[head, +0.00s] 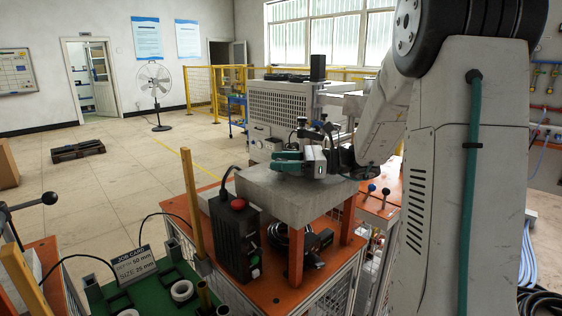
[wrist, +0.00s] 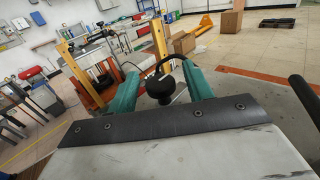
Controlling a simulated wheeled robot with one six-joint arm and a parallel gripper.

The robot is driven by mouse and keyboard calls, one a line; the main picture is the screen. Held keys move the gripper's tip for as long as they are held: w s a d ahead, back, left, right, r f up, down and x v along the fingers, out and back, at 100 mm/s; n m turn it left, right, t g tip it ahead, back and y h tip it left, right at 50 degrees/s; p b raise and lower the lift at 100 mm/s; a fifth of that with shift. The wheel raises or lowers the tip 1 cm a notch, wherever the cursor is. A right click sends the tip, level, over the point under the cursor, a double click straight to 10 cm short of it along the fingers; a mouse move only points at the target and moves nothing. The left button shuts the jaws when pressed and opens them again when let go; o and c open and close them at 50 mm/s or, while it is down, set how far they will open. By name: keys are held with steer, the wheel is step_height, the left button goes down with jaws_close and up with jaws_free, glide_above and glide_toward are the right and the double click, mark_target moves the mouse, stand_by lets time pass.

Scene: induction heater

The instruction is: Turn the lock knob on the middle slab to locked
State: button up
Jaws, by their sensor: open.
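The middle slab (head: 290,196) is a thick grey block raised on orange legs. My gripper (head: 286,162) has teal fingers and is low over the slab's top, near its left side. In the wrist view my gripper (wrist: 163,90) is open, with one teal finger on each side of a black round knob (wrist: 159,88). The knob is between the fingers, and narrow gaps seem to show on both sides.
A black box with a red button (head: 239,204) stands left of the slab on the orange table (head: 270,285). Yellow posts (head: 189,200) and a job card (head: 135,262) are further left. Small levers (head: 371,188) stand right of the slab. A grey vented cabinet (head: 280,112) is behind.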

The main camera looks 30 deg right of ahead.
steer(key=shift+w+a, duration=0.1)
steer(key=shift+a, duration=0.05)
steer(key=c, duration=1)
steer(key=shift+o, duration=0.3)
steer(key=shift+t+h, duration=0.3)
steer(key=shift+t, duration=0.1)
steer(key=m+t+h, duration=0.5)
steer(key=h, duration=0.1)
steer(key=shift+a+m, duration=0.1)
steer(key=shift+m, duration=0.2)
steer(key=shift+m+t+h, duration=0.55)
steer(key=shift+m+h, duration=0.6)
steer(key=shift+h, duration=0.55)
steer(key=shift+m+t+h, duration=0.55)
steer(key=shift+m+h, duration=0.6)
steer(key=shift+h, duration=0.85)
